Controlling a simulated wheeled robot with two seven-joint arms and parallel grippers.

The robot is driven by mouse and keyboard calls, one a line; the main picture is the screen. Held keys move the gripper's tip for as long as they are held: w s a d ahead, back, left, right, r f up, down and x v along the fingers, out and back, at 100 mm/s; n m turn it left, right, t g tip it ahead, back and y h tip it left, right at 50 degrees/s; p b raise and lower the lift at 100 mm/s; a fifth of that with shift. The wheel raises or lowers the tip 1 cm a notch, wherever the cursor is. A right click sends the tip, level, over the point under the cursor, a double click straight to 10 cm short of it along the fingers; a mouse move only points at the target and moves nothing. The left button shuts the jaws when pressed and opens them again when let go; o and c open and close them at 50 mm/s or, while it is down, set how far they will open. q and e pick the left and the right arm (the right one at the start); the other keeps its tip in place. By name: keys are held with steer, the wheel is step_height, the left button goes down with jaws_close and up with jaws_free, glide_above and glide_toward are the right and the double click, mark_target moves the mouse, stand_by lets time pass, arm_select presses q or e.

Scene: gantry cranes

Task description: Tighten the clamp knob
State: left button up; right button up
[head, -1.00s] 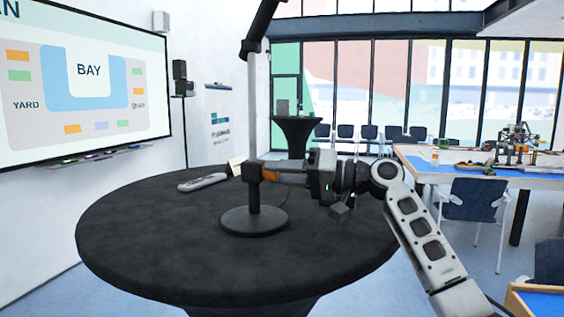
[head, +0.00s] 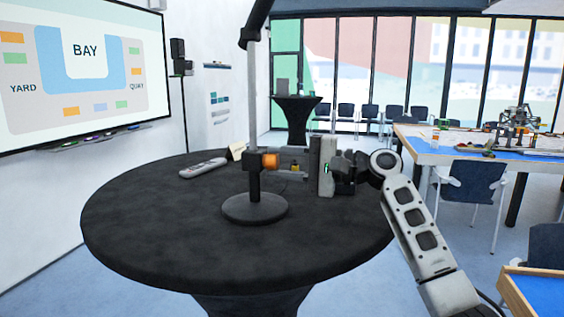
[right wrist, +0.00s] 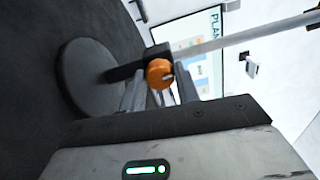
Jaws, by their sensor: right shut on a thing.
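The orange clamp knob (head: 270,161) sits on the right side of a black clamp on an upright pole (head: 254,105). The pole rises from a round black base (head: 255,208) on the round table (head: 150,235). My right gripper (head: 274,160) reaches in level from the right, with its fingers at the knob and shut on it. In the right wrist view the knob (right wrist: 159,73) shows between the two grey fingers. The fingers hide part of the knob and clamp. My left gripper is not in view.
The table's front and left are clear. A work table with a model (head: 518,122) and chairs stand farther right.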

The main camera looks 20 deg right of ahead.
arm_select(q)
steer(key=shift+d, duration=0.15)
arm_select(e)
steer(key=shift+m, duration=0.6)
steer(key=o, duration=1)
steer(key=shift+c, duration=0.2)
steer(key=shift+d, duration=0.1)
steer(key=shift+s+d, duration=0.2)
steer(key=shift+d, duration=0.1)
arm_select(q)
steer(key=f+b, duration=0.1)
steer(key=b, duration=0.1)
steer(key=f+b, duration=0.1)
steer(key=b, duration=0.1)
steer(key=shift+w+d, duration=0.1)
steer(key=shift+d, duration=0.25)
arm_select(e)
steer(key=v, duration=1.5)
steer(key=shift+s+f, duration=0.1)
steer(key=shift+s, duration=0.05)
